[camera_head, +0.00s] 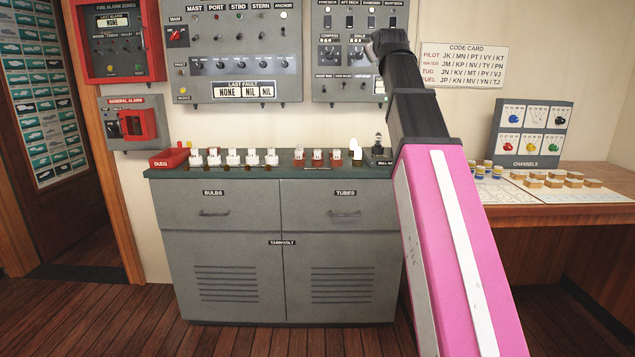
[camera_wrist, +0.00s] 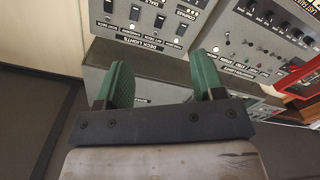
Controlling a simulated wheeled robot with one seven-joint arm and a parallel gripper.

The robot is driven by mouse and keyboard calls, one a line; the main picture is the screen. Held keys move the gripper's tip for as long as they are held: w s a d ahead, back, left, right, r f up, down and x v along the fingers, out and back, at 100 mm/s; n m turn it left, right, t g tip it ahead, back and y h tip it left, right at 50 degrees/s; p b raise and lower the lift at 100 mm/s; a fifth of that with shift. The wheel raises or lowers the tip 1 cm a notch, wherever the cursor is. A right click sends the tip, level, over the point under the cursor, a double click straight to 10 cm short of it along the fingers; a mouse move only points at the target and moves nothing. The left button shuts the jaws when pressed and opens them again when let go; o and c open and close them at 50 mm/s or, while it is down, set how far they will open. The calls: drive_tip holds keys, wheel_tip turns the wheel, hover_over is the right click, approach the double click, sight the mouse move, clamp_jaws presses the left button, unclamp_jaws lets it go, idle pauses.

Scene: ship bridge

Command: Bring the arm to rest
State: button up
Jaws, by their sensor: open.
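My pink arm (camera_head: 450,240) reaches up from the lower right in the head view. Its dark wrist end is in front of the right-hand switch panel (camera_head: 335,40). In the wrist view my gripper (camera_wrist: 164,82) shows two green fingers standing well apart with nothing between them. The fingers are in front of a grey panel (camera_wrist: 185,62) with switches and labels, seen tilted. I cannot tell the exact gap to the panel, and no held object shows. In the head view the fingers cannot be made out.
Below the panels stands a grey cabinet (camera_head: 225,268) with bulbs, tubes and a red duds tray (camera_head: 168,158) on top. Right is a wooden desk (camera_head: 560,216) with small blocks and a channels box (camera_head: 531,130). A red fire alarm box (camera_head: 120,40) hangs left. The floor in front is clear.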

wheel_tip(320, 180, down, 46)
drive_tip(key=s+f+m+g, duration=0.1)
drive_tip(key=s+m+g, duration=0.15)
drive_tip(key=g, duration=0.65)
drive_tip(key=s+f+m+g, duration=0.1)
drive_tip(key=s+f+g, duration=0.3)
drive_tip(key=s+f, duration=0.8)
drive_tip(key=s+f+m+g, duration=0.2)
drive_tip(key=s+f+g, duration=0.3)
drive_tip(key=s+f, duration=0.7)
wheel_tip(320, 180, down, 9)
drive_tip(key=shift+s+r, duration=0.1)
drive_tip(key=shift+s, duration=0.1)
drive_tip(key=shift+m, duration=0.25)
